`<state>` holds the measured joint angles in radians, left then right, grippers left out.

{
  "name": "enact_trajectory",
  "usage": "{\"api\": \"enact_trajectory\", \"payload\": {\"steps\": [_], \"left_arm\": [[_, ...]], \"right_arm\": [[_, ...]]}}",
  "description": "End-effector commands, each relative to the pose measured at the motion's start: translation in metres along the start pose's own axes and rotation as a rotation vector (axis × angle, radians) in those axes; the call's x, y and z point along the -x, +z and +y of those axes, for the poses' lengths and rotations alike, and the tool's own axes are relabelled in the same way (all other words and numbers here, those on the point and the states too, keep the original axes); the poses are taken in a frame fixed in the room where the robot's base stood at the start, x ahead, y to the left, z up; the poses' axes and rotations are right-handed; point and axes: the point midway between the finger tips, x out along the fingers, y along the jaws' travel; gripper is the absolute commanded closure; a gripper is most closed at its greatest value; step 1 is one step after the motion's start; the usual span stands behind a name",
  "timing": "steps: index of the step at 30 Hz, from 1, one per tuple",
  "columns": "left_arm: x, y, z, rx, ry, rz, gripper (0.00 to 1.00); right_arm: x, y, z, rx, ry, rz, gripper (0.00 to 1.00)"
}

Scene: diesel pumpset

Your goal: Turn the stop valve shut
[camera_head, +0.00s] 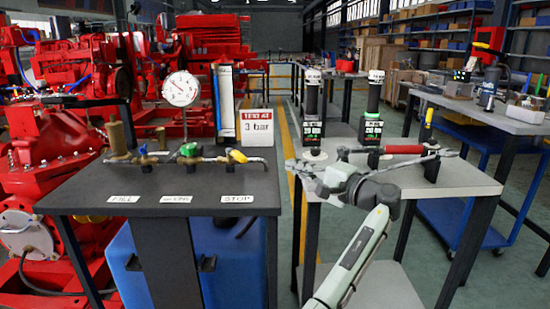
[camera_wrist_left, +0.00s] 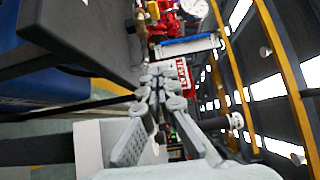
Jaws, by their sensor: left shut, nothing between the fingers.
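The stop valve (camera_head: 238,156) has a yellow handle and sits at the right end of the pipe on the dark table, behind the STOP label (camera_head: 237,199). Its handle lies roughly along the pipe, slightly tilted. My left gripper (camera_head: 300,168) is shut and empty, to the right of the valve and apart from it, over the gap between the two tables. In the left wrist view its fingertips (camera_wrist_left: 157,72) are together with nothing between them. I cannot make out the stop valve clearly there. My right gripper is not in view.
A pressure gauge (camera_head: 181,89) stands on the pipe, with green-handled and blue-handled valves to the stop valve's left. The right table (camera_head: 440,184) holds black-and-green devices and a red-handled tool (camera_head: 390,149) close behind my gripper.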

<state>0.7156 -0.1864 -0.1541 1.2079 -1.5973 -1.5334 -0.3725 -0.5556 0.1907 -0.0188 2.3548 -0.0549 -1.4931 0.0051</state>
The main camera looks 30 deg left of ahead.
Motion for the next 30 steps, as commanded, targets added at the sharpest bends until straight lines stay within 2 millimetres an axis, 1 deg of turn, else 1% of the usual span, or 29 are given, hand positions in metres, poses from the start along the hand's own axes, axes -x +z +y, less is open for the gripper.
{"api": "enact_trajectory", "payload": {"steps": [5, 12, 15, 16, 17, 18, 22, 25, 30], "left_arm": [[-0.025, 0.001, -0.001, 0.000, 0.000, -0.004, 1.00], [-0.078, 0.001, -0.002, -0.001, -0.001, -0.003, 1.00], [-0.097, 0.001, -0.001, 0.001, -0.001, -0.002, 1.00], [-0.101, 0.003, -0.001, 0.000, 0.001, -0.003, 1.00], [-0.100, 0.010, -0.001, 0.001, 0.002, -0.002, 1.00], [-0.102, 0.017, -0.001, 0.000, 0.002, -0.002, 1.00], [-0.105, 0.031, -0.001, 0.001, 0.001, 0.000, 1.00], [-0.106, 0.037, 0.000, 0.001, 0.001, 0.000, 1.00], [-0.107, 0.040, 0.000, 0.001, 0.001, 0.000, 1.00]], "right_arm": [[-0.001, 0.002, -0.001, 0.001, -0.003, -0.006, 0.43], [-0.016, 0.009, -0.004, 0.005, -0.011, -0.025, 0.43], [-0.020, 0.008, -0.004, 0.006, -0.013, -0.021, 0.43], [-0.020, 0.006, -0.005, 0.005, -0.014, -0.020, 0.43], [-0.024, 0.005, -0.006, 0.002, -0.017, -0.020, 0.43], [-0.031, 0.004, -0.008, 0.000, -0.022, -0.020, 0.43], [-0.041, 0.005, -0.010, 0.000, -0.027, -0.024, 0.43], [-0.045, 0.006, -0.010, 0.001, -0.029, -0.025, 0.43], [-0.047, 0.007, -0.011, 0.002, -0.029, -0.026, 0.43]]}}
